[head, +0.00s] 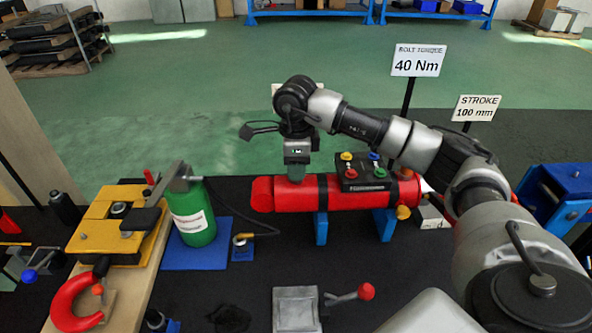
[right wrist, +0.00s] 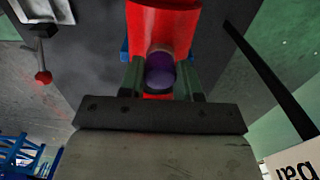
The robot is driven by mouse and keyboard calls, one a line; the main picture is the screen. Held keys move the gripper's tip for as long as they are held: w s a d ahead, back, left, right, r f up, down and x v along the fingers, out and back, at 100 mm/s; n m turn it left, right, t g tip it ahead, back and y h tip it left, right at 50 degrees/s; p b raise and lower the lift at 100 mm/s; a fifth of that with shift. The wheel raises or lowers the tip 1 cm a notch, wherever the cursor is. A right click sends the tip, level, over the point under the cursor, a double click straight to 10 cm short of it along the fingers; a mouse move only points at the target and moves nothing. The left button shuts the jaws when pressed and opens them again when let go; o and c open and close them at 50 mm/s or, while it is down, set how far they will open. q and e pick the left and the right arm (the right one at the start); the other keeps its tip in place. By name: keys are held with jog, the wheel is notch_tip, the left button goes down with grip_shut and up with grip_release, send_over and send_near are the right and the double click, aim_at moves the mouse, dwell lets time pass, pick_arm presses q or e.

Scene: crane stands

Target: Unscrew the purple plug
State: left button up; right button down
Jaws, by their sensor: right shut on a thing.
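The red cylinder (head: 335,194) lies on its side on blue supports (head: 320,228) in the head view. My right gripper (head: 297,172) is at the cylinder's far side, left of the valve block. In the right wrist view the red cylinder (right wrist: 163,20) is at the top. The purple plug (right wrist: 160,71) sits between the two greenish fingers of my right gripper (right wrist: 160,66), which are shut on it. The plug does not show in the head view; the cylinder and gripper hide it. My left gripper is not in view.
A valve block (head: 362,176) with coloured knobs sits on the cylinder. A green bottle (head: 193,215) and a yellow clamp plate (head: 115,225) stand at left. A grey plate (head: 296,309) and red-knobbed lever (head: 366,291) are in front. Sign posts (head: 408,100) rise behind.

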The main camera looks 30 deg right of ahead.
jog(key=shift+r, duration=0.15)
dwell(0.3)
jog(key=n+b, duration=0.1)
jog(key=n, duration=0.2)
jog(key=shift+n, duration=1.1)
jog(key=shift+n+b, duration=0.4)
jog(key=shift+n, duration=0.7)
jog(key=n, duration=0.3)
jog(key=shift+r, duration=0.1)
